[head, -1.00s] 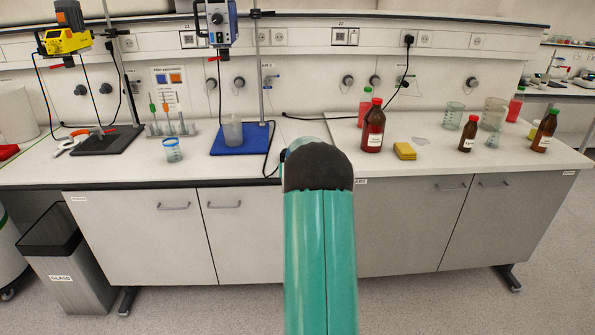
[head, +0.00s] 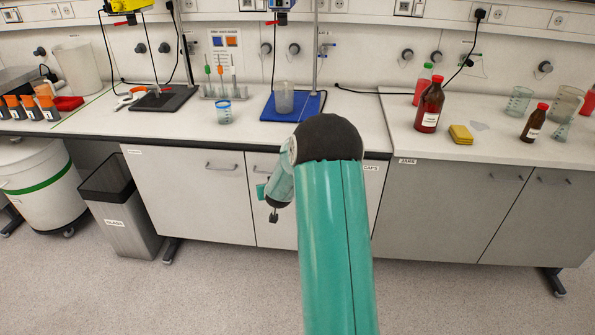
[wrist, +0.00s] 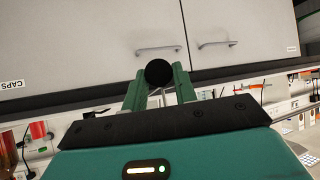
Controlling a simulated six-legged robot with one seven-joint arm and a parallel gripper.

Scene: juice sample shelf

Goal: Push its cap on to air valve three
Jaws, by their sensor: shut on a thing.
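My gripper (wrist: 158,84) is shut on a round black cap (wrist: 158,73), which sits between the two green fingertips in the wrist view. In the head view my gripper (head: 270,203) shows partly to the left of my arm, in front of the cabinet doors and below the bench top. The cap is apart from the wall. I cannot tell which is air valve three; no number is readable.
A blue stand base (head: 293,113) with a beaker (head: 284,97) stands behind my arm. A rack of pipettes (head: 222,88) and a blue-rimmed beaker (head: 224,112) are left of it. Open bench lies between.

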